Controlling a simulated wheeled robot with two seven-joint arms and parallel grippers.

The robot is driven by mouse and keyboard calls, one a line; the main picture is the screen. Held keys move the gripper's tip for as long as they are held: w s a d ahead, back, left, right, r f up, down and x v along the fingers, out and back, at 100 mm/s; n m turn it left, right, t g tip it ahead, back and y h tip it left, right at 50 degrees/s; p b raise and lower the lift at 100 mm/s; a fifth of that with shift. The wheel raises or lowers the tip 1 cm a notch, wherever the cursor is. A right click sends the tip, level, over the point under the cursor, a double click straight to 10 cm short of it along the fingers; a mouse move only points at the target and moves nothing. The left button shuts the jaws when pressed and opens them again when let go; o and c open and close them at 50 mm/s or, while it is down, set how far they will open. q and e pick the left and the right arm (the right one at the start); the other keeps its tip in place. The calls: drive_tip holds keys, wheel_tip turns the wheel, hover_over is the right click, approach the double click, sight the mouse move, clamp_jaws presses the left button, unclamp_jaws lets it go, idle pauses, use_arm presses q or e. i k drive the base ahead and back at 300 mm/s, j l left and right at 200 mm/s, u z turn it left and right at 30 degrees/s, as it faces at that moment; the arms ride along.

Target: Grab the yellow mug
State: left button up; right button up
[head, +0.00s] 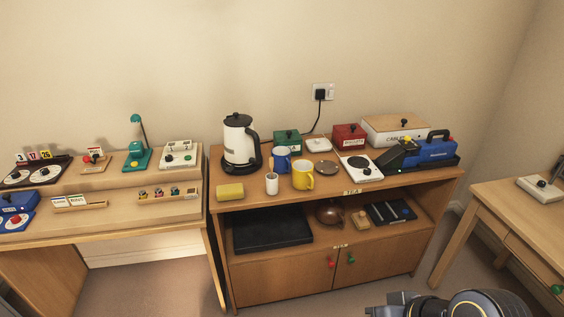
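The yellow mug (301,175) stands upright on the top of the wooden cabinet (330,203), near its front middle. Its handle points right. A blue mug (281,160) stands just behind and left of it, and a small white cup (271,185) stands to its left. Part of my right arm shows at the bottom right edge, in front of the cabinet and well away from the mug. No gripper fingers are in view.
A white device (361,168) and a blue toolbox-like thing (430,151) are to the right. Desks (100,227) flank the cabinet.

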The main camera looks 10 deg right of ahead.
sight(302, 179)
drive_tip(key=i+j+z, duration=0.15)
drive_tip(key=i, duration=1.25)
